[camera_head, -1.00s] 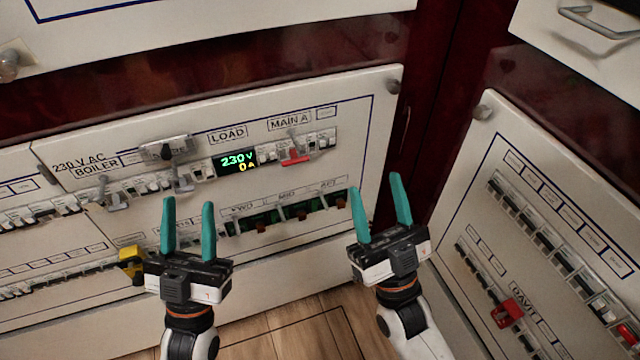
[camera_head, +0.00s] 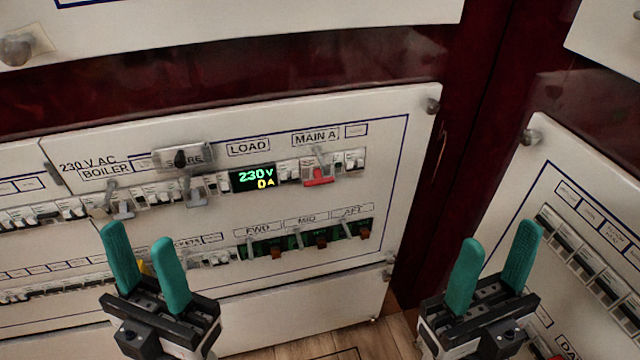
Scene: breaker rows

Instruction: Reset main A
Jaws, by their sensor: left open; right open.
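The MAIN A label (camera_head: 316,138) is on the upper breaker row of the white panel. Below it sits a breaker with a red handle (camera_head: 318,177), which hangs low at the row's lower edge. A grey toggle-like piece shows just above the red handle. The load display (camera_head: 253,178) left of it reads 230 V and 0 A. My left gripper (camera_head: 147,270) is open and empty, in front of the panel's lower left. My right gripper (camera_head: 494,270) is open and empty, right of the panel, in front of the corner. Neither touches the breaker.
A lower row has FWD, MID and AFT switches (camera_head: 321,241). Grey levers (camera_head: 196,193) stick out on the upper row's left. A side panel (camera_head: 590,200) with black breakers stands at the right. The space before MAIN A is free.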

